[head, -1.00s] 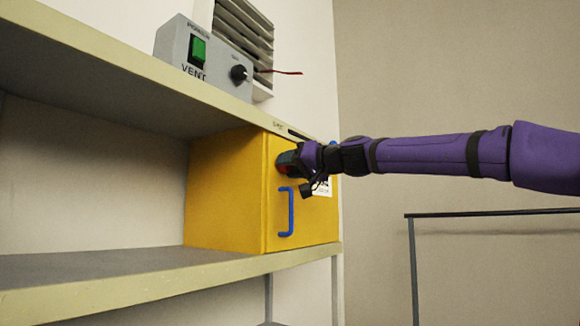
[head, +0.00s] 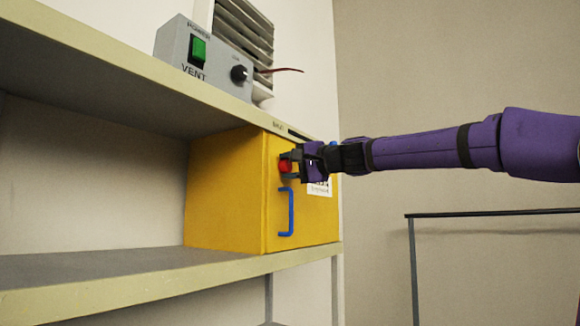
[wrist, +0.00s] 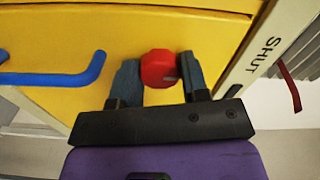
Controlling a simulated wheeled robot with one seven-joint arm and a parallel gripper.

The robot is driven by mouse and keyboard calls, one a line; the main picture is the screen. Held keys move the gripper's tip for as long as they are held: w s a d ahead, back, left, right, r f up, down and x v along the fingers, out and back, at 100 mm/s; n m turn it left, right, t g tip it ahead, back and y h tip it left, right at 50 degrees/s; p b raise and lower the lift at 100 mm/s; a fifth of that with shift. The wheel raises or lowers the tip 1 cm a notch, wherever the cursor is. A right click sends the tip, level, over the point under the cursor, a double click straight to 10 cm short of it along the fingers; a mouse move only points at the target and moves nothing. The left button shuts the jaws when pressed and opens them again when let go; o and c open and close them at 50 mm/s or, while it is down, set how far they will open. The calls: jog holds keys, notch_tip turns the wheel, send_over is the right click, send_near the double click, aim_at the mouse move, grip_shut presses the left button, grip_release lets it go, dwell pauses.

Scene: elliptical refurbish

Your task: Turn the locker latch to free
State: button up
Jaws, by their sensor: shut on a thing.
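The yellow locker (head: 225,190) stands on a shelf with its door closed. A red latch knob (head: 285,166) is on the upper part of its door. It also shows in the wrist view (wrist: 159,69), between my fingers. My gripper (head: 290,160) is at the door, shut on the red latch, with one finger on each side of it. A blue handle (head: 290,212) is on the door below the latch; in the wrist view the handle (wrist: 60,78) lies to the left.
A grey vent box (head: 200,60) with a green switch and black dial stands on the upper shelf (head: 120,75), before a louvred vent (head: 245,35). A white label (head: 320,187) is on the door. A dark rail (head: 490,213) stands at right.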

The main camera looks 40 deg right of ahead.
jog(key=shift+m, duration=0.4)
jog(key=o, duration=0.9)
jog(key=v, duration=1)
jog(key=shift+s+d, duration=0.1)
jog(key=shift+s, duration=0.3)
